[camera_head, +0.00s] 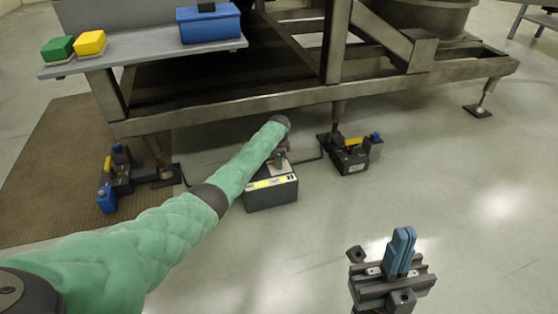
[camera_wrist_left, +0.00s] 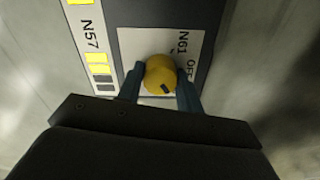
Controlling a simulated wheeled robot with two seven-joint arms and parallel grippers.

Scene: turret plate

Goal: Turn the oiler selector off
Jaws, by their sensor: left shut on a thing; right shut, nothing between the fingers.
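The oiler selector is a round yellow knob (camera_wrist_left: 160,72) on a white plate marked N61 and OFF in the left wrist view. A dark mark shows on the knob's lower edge, while OFF is printed to its right. My left gripper (camera_wrist_left: 160,86) has its two blue fingers on either side of the knob, shut on it. In the head view the left gripper (camera_head: 281,161) is at the top of the grey box (camera_head: 272,195), and my arm hides the knob. My right gripper (camera_head: 401,250) is shut and empty, low over the floor at the right.
The box stands on the floor by a heavy metal frame (camera_head: 300,98). Another unit with yellow and blue parts (camera_head: 352,155) is to its right, and a similar one (camera_head: 118,175) to its left. A shelf (camera_head: 140,62) holds coloured boxes.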

